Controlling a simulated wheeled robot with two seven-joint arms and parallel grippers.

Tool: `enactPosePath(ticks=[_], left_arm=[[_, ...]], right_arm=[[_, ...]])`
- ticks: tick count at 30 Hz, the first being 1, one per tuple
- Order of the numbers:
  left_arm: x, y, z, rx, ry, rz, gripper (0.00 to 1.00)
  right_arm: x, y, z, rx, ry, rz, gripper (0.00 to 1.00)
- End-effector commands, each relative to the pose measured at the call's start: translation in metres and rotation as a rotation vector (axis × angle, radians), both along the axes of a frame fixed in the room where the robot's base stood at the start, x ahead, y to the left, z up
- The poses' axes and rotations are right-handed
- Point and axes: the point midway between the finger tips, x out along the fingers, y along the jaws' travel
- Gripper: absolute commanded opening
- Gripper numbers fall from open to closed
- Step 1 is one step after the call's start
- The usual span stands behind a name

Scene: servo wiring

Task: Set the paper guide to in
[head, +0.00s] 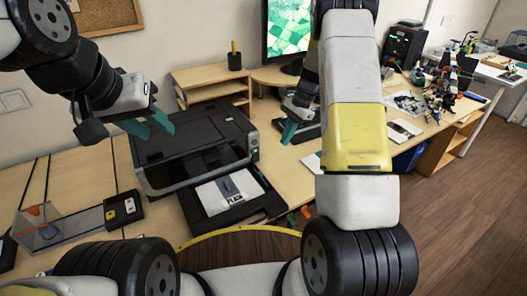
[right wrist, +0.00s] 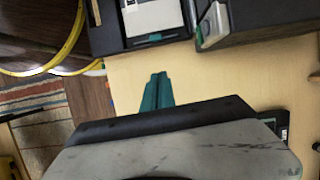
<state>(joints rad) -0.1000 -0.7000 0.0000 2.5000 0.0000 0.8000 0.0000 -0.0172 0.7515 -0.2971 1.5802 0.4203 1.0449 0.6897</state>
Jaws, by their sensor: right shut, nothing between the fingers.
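A black printer (head: 195,140) stands on the desk with its front tray (head: 262,207) pulled out. White paper (head: 212,198) with dark print lies in the tray. My left gripper (head: 150,126) is over the printer's left side, fingers spread and empty.
A monitor (head: 290,38) and a wooden shelf (head: 212,78) stand behind the printer. A device with buttons (head: 123,210) lies to its left. Cluttered parts (head: 440,85) fill the desk at right. Bare desk (right wrist: 215,80) lies around my right fingers.

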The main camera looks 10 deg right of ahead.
Motion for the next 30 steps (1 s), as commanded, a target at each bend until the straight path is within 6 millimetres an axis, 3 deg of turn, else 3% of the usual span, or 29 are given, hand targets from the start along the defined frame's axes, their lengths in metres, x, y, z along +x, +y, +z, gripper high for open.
enactPosePath(ticks=[11, 22, 30], left_arm=[[0.000, 0.000, 0.000, 0.000, 0.000, 0.000, 0.36], [0.000, 0.000, 0.000, 0.000, 0.000, 0.000, 0.36], [0.000, 0.000, 0.000, 0.000, 0.000, 0.000, 0.36]], right_arm=[[-0.001, 0.008, -0.041, -0.003, 0.032, -0.028, 0.00], [-0.013, 0.034, -0.113, -0.003, 0.031, -0.026, 0.00], [-0.025, 0.066, -0.109, -0.003, 0.027, -0.025, 0.00]])
